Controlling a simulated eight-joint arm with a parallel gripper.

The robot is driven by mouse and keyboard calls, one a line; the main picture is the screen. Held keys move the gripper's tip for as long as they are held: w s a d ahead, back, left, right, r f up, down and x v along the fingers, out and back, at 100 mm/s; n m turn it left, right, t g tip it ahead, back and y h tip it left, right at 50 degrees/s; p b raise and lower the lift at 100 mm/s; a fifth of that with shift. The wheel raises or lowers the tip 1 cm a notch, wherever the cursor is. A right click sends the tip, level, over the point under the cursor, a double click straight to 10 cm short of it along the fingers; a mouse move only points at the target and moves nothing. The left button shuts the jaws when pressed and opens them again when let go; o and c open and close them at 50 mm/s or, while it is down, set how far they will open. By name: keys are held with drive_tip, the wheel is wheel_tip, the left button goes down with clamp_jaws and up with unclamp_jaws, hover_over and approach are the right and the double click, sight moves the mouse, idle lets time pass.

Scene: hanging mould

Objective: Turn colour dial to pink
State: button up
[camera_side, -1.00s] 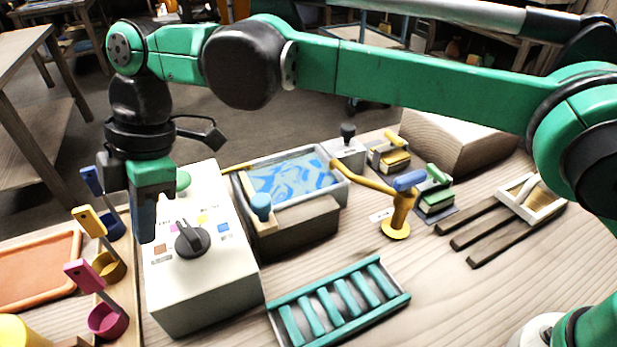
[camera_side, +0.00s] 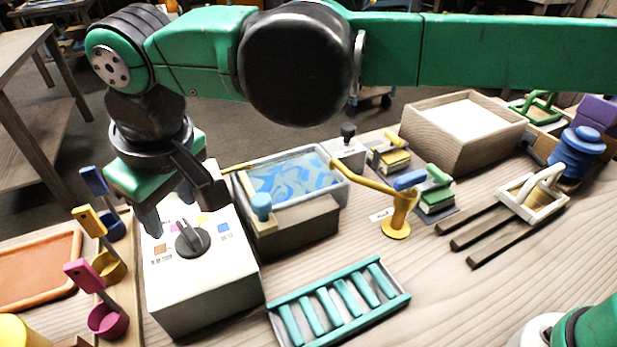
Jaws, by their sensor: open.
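The colour dial (camera_side: 192,240) is a dark grey round knob with a raised ridge, on top of a white box (camera_side: 205,290). The ridge leans to the upper left; I cannot tell which patch it marks. Around the dial are small colour patches, among them a brown one (camera_side: 160,248) at its left and a blue one (camera_side: 223,228) at its right. A pinkish patch and a yellow one behind the dial are small and partly hidden. My gripper (camera_side: 183,212) is open and empty, its fingers spread above and behind the dial, apparently not touching it.
Blue, yellow and pink ladles (camera_side: 106,318) stand at the left beside an orange tray (camera_side: 35,268). A marbling tray with blue liquid (camera_side: 295,178) sits close at the right. A teal rack (camera_side: 340,305) lies in front right, and a yellow crank (camera_side: 397,215) stands farther right.

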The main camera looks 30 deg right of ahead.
sight(191, 234)
drive_tip(key=m, duration=0.2)
drive_tip(key=s+d+f+m+t, duration=0.1)
drive_tip(key=m, duration=0.1)
drive_tip(key=shift+x, duration=2.75)
drive_tip(key=shift+w+d, duration=0.1)
drive_tip(key=shift+d, duration=0.05)
clamp_jaws()
